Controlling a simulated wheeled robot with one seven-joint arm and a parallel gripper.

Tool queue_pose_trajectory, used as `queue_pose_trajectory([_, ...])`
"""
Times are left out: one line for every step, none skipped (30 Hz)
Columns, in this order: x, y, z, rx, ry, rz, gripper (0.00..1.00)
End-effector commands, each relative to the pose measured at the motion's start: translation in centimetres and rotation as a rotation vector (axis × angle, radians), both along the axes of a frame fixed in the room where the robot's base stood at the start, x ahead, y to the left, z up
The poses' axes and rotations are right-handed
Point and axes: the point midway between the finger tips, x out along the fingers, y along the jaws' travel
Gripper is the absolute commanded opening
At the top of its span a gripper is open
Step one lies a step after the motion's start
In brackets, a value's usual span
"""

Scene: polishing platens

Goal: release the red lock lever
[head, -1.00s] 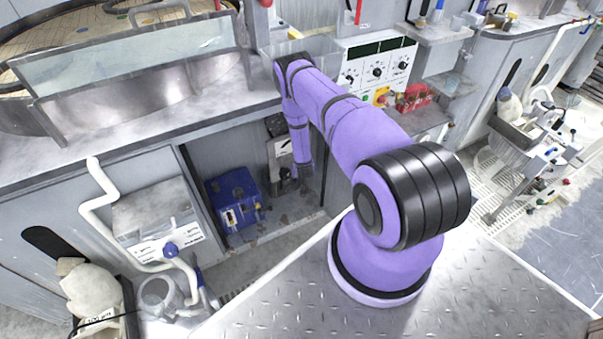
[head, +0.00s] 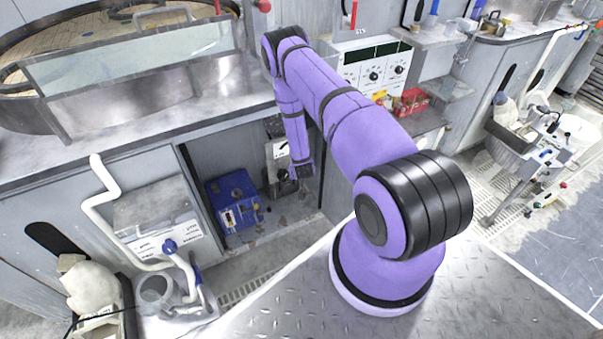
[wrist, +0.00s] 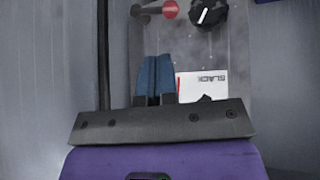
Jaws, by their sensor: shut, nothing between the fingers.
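A red round knob (wrist: 171,9) on a short grey lever shows at the top of the wrist view, left of a black dial (wrist: 207,12). It looks like the red lock lever; its upper part is near the picture edge. My gripper (wrist: 154,60) points up the picture toward the panel, below the knob and apart from it. Its blue fingers are together and empty. In the head view my gripper (head: 302,171) hangs down in the open cabinet bay under the counter. The red knob cannot be made out there.
A white label (wrist: 201,87) with a red stripe sits right of my fingers. Grey walls stand close on both sides of the bay. A blue box (head: 233,196) stands on the bay floor to the left. The counter (head: 130,118) lies above the bay.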

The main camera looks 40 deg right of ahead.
Motion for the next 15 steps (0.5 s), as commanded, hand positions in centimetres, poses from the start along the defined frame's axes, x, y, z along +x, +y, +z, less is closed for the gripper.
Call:
queue_pose_trajectory([-0.2,0.3,0.4,0.001,0.001,0.0,0.0])
queue_pose_trajectory([-0.4,0.4,0.6,0.001,0.001,0.0,0.0])
queue_pose_trajectory([-0.5,0.5,0.8,0.001,0.001,0.0,0.0])
queue_pose_trajectory([-0.6,0.6,0.9,0.0,0.0,0.0,0.0])
queue_pose_trajectory([-0.6,0.6,1.0,0.0,-0.001,0.002,0.0])
queue_pose_trajectory([-0.8,0.4,1.0,0.001,-0.004,0.008,0.0])
queue_pose_trajectory([-0.9,0.3,1.0,0.002,-0.007,0.018,0.0])
queue_pose_trajectory([-1.0,0.0,0.9,0.004,-0.012,0.029,0.0])
queue_pose_trajectory([-1.2,-0.4,0.8,0.008,-0.02,0.052,0.0])
queue_pose_trajectory([-1.3,-0.7,0.7,0.012,-0.029,0.072,0.0])
queue_pose_trajectory([-1.5,-1.0,0.6,0.017,-0.038,0.095,0.0])
queue_pose_trajectory([-1.7,-1.4,0.5,0.023,-0.053,0.127,0.0])
queue_pose_trajectory([-1.9,-1.6,0.4,0.029,-0.063,0.152,0.0])
queue_pose_trajectory([-2.0,-1.8,0.3,0.034,-0.075,0.175,0.0])
queue_pose_trajectory([-2.2,-2.0,0.3,0.042,-0.09,0.204,0.0])
